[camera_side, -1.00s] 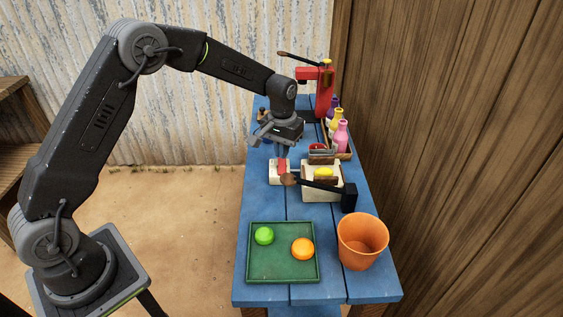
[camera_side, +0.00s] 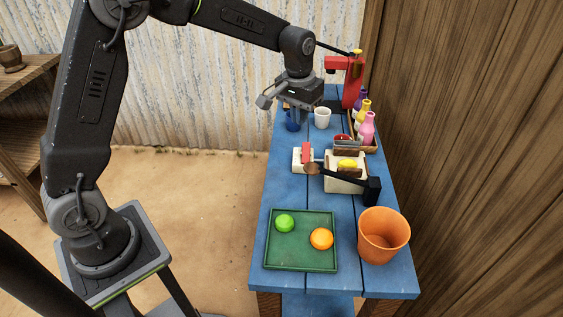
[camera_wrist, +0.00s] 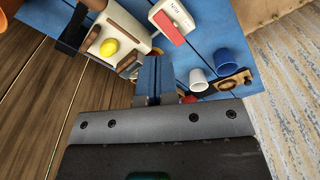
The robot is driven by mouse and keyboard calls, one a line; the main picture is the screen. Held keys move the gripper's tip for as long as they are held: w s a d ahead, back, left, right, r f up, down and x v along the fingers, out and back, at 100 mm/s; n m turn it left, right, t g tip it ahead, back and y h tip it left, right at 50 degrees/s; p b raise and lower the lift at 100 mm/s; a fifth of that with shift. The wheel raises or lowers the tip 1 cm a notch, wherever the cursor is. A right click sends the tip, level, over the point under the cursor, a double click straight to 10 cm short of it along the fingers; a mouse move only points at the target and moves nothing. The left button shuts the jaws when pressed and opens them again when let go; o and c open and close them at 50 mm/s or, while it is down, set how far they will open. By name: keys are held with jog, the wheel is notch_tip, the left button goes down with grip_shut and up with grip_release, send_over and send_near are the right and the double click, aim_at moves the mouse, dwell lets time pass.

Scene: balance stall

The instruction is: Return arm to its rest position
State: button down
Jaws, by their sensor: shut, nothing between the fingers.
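My gripper (camera_side: 306,112) is shut and empty. It hangs, pointing down, above the far part of the blue table (camera_side: 283,190), clear of the objects there. In the wrist view its closed fingers (camera_wrist: 158,92) show at the middle of the picture, with table planks beyond. A blue cup (camera_side: 292,122) and a white cup (camera_side: 322,118) stand near and below it in the side view. My arm is stretched out over the table from the left. The lower fingers are small and hard to make out in the side view.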

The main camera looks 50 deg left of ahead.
jog(key=s+d+r+m+t, duration=0.1)
jog(key=s+r, duration=0.4)
jog(key=s, duration=0.2)
jog(key=s+r+t, duration=0.1)
jog(key=s+r, duration=0.5)
jog(key=s, duration=0.2)
jog(key=s+f+m+t, duration=0.1)
jog(key=s+t, duration=0.1)
jog(key=s, duration=1)
jog(key=shift+s+d+f+m+t, duration=0.25)
jog(key=shift+s+d+m+t, duration=0.05)
jog(key=shift+d, duration=0.15)
